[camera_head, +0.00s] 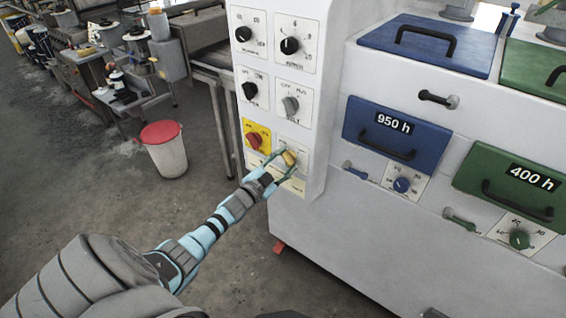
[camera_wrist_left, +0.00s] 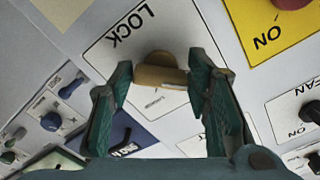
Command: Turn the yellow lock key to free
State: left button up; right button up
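The yellow lock key (camera_head: 289,158) is a small knob on a white plate, low on the tall grey control panel (camera_head: 236,95). In the left wrist view the key (camera_wrist_left: 160,72) is a tan bar lying crosswise in front of the plate marked LOCK (camera_wrist_left: 112,42). My left gripper (camera_head: 284,161) is at the key, its teal fingers spread to either side of it. In the left wrist view the left gripper (camera_wrist_left: 163,82) has a finger close to each end of the bar. The right finger hides that end, so contact is unclear. My right gripper is out of view.
A red knob on a yellow plate (camera_head: 264,130) is just above and left of the key. Black and grey knobs (camera_head: 290,105) sit higher. Blue (camera_head: 360,142) and green (camera_head: 470,180) drawers are to the right. A red-lidded bin (camera_head: 163,150) stands on the open floor.

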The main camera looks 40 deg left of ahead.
pick_arm(q)
jog(key=o, duration=0.4)
jog(key=shift+a+f, duration=0.1)
jog(key=shift+c, duration=0.2)
jog(key=shift+s, duration=0.1)
jog(key=s, duration=1.2)
jog(key=shift+d, duration=0.2)
